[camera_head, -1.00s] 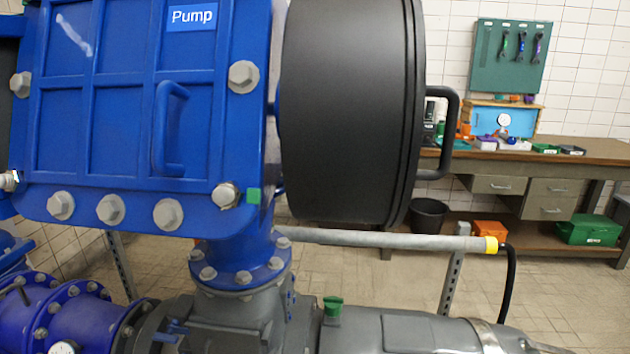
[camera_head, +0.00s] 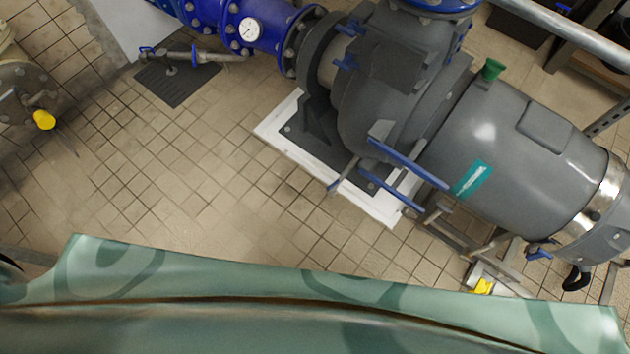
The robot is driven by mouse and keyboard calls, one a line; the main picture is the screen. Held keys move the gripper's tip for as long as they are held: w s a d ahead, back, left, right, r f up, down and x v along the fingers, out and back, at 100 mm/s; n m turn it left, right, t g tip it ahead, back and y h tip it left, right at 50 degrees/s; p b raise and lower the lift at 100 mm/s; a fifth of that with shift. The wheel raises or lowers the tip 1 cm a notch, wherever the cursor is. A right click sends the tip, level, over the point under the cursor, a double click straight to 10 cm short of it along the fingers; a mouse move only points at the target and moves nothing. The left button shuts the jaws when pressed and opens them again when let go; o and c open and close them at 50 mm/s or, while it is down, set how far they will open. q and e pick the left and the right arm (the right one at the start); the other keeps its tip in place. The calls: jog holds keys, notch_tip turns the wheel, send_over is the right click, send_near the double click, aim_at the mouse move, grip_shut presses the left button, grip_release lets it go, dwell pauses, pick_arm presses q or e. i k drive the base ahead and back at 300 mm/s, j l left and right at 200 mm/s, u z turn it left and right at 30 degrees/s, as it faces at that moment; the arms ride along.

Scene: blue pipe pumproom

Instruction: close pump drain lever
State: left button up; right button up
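The grey pump body (camera_head: 400,90) fills the upper right and stands on a white-edged base (camera_head: 375,207). Long blue bars (camera_head: 405,163) show at its lower front, with a thin grey piece beside them. A thin pipe (camera_head: 215,57) runs left from the blue pipe (camera_head: 255,22) and ends in a small blue fitting (camera_head: 147,52) above a dark floor grate (camera_head: 178,82). Another small blue handle (camera_head: 538,253) sits under the motor end at the right. I cannot tell which of these is the drain lever, or its position. Neither gripper is in view.
A round gauge (camera_head: 250,30) sits on the blue pipe. A grey flange with a yellow-ended part (camera_head: 44,120) stands at the far left. A small yellow item (camera_head: 483,287) is low at the right. The tiled floor (camera_head: 200,170) between is clear.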

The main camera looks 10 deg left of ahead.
aim_at(333, 186)
jog(key=i+l+z, duration=0.1)
jog(key=i+z, duration=0.15)
jog(key=z, duration=0.2)
jog(key=i+z, duration=0.25)
jog(key=z, duration=0.15)
